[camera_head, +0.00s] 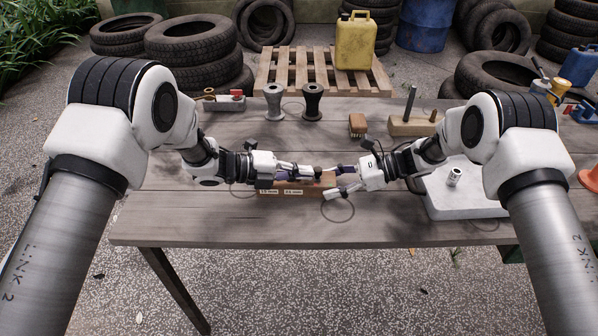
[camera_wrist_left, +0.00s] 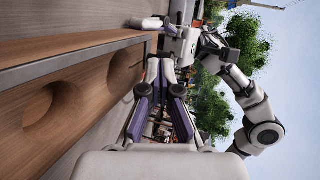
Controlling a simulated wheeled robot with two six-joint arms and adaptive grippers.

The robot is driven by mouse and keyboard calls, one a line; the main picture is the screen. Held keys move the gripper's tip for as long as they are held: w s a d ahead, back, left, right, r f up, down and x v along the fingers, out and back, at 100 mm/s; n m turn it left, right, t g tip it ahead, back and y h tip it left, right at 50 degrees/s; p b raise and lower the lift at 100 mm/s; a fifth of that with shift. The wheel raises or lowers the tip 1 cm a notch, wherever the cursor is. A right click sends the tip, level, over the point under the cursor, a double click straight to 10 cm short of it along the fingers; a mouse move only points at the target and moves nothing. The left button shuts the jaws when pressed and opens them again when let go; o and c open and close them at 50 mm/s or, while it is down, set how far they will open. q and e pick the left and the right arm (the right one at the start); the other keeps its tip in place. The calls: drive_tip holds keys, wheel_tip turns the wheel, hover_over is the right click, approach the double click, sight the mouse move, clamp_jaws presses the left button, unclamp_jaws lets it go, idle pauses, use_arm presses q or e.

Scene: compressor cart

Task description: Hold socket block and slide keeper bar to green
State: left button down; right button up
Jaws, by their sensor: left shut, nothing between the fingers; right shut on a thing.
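The socket block (camera_head: 312,186) is a brown wooden block with two small labels on its front, lying at mid-table. In the left wrist view the block (camera_wrist_left: 85,72) fills the left side and shows two round recesses. A grey strip (camera_wrist_left: 60,66) runs along its edge; I cannot tell whether this is the keeper bar. No green mark can be made out. My left gripper (camera_head: 312,172) is shut and empty, close beside the block's top. It shows with purple pads in the wrist view (camera_wrist_left: 161,88). My right gripper (camera_head: 338,181) is shut on the block's right end.
A pale slab (camera_head: 455,202) with a small metal cylinder (camera_head: 454,177) lies at right. The front of the table (camera_head: 200,225) is clear.

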sight(316, 173)
use_arm(q)
drive_tip(key=d, duration=0.3)
drive_tip(key=shift+a, duration=0.1)
drive_tip(key=shift+s+a, duration=0.15)
drive_tip(key=shift+a, duration=0.2)
drive_tip(key=v, duration=1.3)
drive_tip(key=shift+a+f, duration=0.15)
drive_tip(key=shift+f, duration=0.2)
use_arm(e)
drive_tip(key=o, duration=1.4)
drive_tip(key=shift+o, duration=0.2)
